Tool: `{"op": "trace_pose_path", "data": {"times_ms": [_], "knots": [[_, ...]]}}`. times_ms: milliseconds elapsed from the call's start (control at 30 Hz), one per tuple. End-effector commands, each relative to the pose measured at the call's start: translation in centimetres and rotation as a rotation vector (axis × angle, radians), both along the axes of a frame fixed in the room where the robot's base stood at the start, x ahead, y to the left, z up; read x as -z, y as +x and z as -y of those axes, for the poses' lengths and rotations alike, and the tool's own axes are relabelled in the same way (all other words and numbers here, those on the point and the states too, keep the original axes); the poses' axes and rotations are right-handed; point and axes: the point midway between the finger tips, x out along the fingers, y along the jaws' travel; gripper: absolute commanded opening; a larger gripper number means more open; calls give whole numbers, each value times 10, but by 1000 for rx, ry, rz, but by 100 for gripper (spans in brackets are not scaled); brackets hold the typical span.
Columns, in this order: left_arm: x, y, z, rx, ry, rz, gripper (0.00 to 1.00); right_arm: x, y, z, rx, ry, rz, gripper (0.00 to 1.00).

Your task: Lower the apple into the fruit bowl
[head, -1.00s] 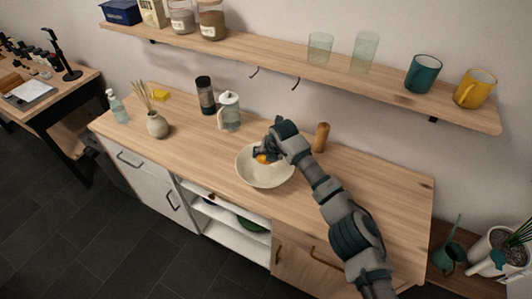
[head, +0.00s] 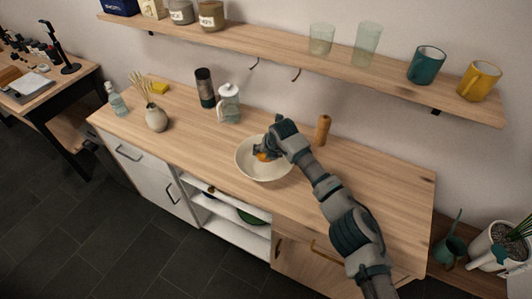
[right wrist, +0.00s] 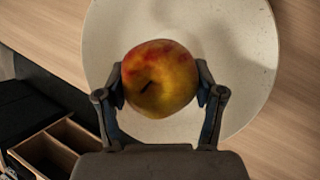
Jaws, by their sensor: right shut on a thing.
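The apple (right wrist: 160,78), red and yellow, is between the two fingers of my right gripper (right wrist: 162,84) in the right wrist view. In the head view the apple (head: 263,156) shows as a small orange patch under my right gripper (head: 262,151). The gripper is shut on it. The cream fruit bowl (head: 254,171) stands on the wooden counter, and the apple is over its inside. The bowl (right wrist: 240,62) lies behind the apple in the right wrist view. Whether the apple touches the bowl's bottom I cannot tell. My left gripper is not in view.
A shelf (head: 280,58) with mugs and glasses runs above. The counter's right part is clear.

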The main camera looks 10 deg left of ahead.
Motion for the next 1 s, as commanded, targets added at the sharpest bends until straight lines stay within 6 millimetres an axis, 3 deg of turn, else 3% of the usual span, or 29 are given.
{"op": "trace_pose_path", "data": {"times_ms": [1000], "knots": [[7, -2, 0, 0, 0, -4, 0, 14, 0, 0, -1, 0, 0, 27]]}}
